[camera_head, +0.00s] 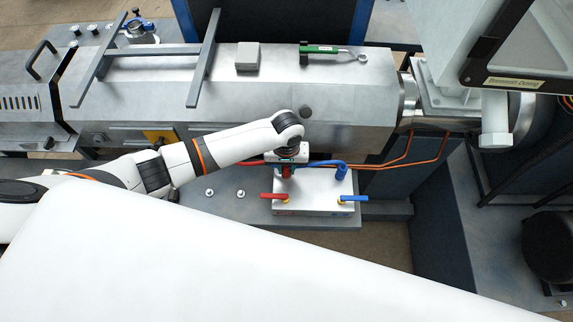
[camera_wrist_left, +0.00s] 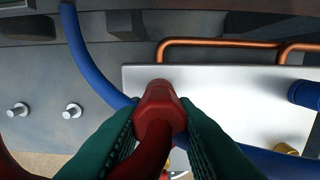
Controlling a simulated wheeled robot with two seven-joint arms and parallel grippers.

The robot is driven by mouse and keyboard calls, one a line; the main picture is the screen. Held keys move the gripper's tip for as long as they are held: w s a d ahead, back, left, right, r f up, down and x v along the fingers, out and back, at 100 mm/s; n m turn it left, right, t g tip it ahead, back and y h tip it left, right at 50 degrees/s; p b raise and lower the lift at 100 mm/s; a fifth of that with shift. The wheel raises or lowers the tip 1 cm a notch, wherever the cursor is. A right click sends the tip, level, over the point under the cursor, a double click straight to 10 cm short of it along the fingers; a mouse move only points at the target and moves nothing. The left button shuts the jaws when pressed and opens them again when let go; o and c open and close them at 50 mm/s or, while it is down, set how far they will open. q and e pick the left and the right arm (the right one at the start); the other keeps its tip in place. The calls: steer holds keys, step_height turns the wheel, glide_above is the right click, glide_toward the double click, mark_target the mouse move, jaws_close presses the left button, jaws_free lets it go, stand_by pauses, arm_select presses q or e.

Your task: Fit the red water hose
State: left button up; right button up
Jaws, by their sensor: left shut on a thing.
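The red water hose (camera_wrist_left: 158,112) ends in a thick red connector, held between the green fingers of my left gripper (camera_wrist_left: 158,106) in the left wrist view. In the head view my left gripper (camera_head: 288,163) points down over the left part of the silver valve block (camera_head: 318,207), and the red hose (camera_head: 287,172) shows just below it. The block also shows in the left wrist view (camera_wrist_left: 225,95). The connector's tip overlaps the block's left edge there; I cannot tell whether it touches. My right gripper is not in view.
A blue hose (camera_head: 341,172) joins the block's right side. Red (camera_head: 272,197) and blue (camera_head: 354,198) valve handles are on the block's front. Copper pipes (camera_wrist_left: 220,43) run behind it. Two metal studs (camera_head: 209,193) stand left of it. A grey machine housing (camera_head: 345,90) rises behind.

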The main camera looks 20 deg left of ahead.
arm_select(q)
steer(key=shift+f, duration=0.3)
steer(key=o, duration=1.1)
steer(key=shift+c, duration=0.2)
step_height(320, 180, up, 12)
